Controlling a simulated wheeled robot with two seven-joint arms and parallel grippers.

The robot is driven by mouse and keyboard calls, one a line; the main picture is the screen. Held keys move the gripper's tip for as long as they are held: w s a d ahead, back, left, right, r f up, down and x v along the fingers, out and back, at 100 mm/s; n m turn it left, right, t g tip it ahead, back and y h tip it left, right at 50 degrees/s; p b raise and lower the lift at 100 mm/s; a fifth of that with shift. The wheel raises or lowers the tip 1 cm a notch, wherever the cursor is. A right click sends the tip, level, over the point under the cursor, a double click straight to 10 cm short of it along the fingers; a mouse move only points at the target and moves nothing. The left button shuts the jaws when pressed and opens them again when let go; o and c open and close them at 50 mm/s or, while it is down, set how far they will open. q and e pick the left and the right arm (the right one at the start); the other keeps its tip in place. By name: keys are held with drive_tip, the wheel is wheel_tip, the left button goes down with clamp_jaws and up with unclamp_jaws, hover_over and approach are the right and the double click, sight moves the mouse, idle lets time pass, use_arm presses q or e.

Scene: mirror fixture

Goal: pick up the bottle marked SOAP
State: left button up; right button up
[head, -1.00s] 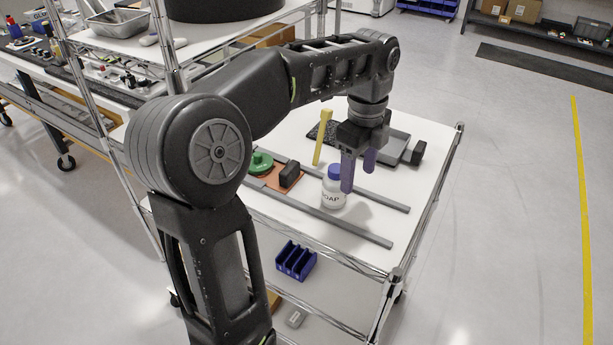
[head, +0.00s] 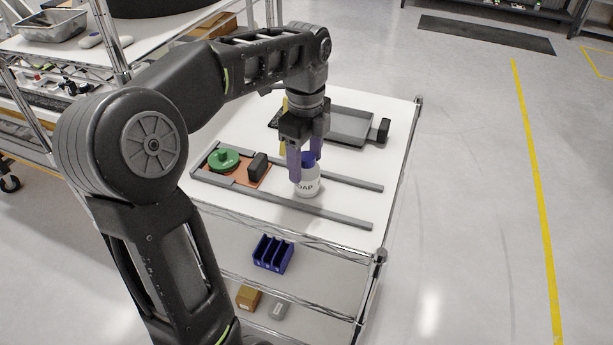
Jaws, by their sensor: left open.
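The white bottle marked SOAP (head: 308,187), with a blue cap (head: 308,159), stands upright on the white top shelf of a wire cart. Its label is partly cut off from view, showing "OAP". My left gripper (head: 305,168) points down from above with its purple fingers apart. One finger is at the left of the cap and the other is behind it to the right, so the cap shows between them. I cannot tell whether either finger touches the bottle. My right gripper is not in view.
Two grey rails (head: 300,207) run along the cart top (head: 352,200) beside the bottle. An orange plate with a green round part (head: 223,160) and a black block (head: 258,167) lie left. A grey tray (head: 350,127) and a yellow bar (head: 284,104) are behind. Blue bins (head: 272,253) sit below.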

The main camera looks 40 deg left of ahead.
sight(307, 178)
use_arm(q)
drive_tip(key=shift+f, duration=0.15)
wheel_tip(307, 178, down, 4)
drive_tip(key=shift+d+f+p, duration=0.1)
drive_tip(key=shift+d+p, duration=0.05)
drive_tip(key=shift+p, duration=0.55)
drive_tip(key=shift+f, duration=0.45)
drive_tip(key=shift+c, duration=0.3)
drive_tip(key=c, duration=1.2)
drive_tip(key=shift+o, duration=0.2)
drive_tip(key=shift+r, duration=0.15)
